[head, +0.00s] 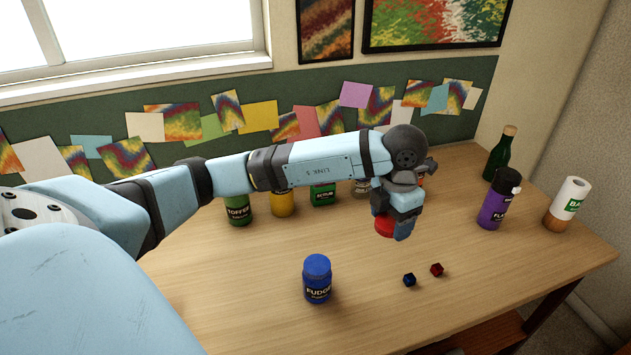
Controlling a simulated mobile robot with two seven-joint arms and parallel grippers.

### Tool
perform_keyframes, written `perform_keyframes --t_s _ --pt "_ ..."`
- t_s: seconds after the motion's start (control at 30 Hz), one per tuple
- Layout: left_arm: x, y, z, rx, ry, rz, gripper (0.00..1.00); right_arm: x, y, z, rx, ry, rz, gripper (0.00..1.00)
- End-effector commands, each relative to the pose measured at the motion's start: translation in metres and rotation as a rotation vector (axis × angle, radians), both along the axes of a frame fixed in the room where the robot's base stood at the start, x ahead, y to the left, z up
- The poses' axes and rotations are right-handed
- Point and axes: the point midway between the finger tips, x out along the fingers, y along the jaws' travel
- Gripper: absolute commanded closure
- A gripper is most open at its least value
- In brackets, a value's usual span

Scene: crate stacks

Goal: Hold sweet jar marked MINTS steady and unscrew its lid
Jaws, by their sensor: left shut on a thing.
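My left gripper (404,222) reaches over the table from the left and points down. It is shut on a red, round, flat thing (384,227) that looks like a lid. No jar body shows under this red piece. I cannot read the word MINTS on any jar. A jar (361,189) behind my arm is mostly hidden, and its label is not readable. A bit of something red (421,181) also shows behind the gripper. My right gripper is not in view.
A blue FUDGE jar (317,283) stands in front. TOFFEE (237,211), yellow (283,204) and green (323,195) containers stand behind my arm. A purple container (495,208), green bottle (499,158) and white-topped container (567,203) stand right.

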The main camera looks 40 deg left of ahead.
Motion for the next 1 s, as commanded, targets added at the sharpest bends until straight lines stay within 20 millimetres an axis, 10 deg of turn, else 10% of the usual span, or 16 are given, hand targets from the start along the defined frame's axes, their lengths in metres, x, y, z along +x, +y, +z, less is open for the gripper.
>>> perform_keyframes --t_s 0.5,0.77,1.0 --pt "-0.019 0.023 -0.001 0.012 0.007 1.114 0.63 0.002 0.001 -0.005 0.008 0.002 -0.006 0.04" --pt "-0.022 0.027 -0.008 0.017 0.007 1.3 0.63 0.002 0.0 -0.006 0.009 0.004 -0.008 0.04" --pt "-0.023 0.028 -0.066 0.019 0.011 1.305 0.63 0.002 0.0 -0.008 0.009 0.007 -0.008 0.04"
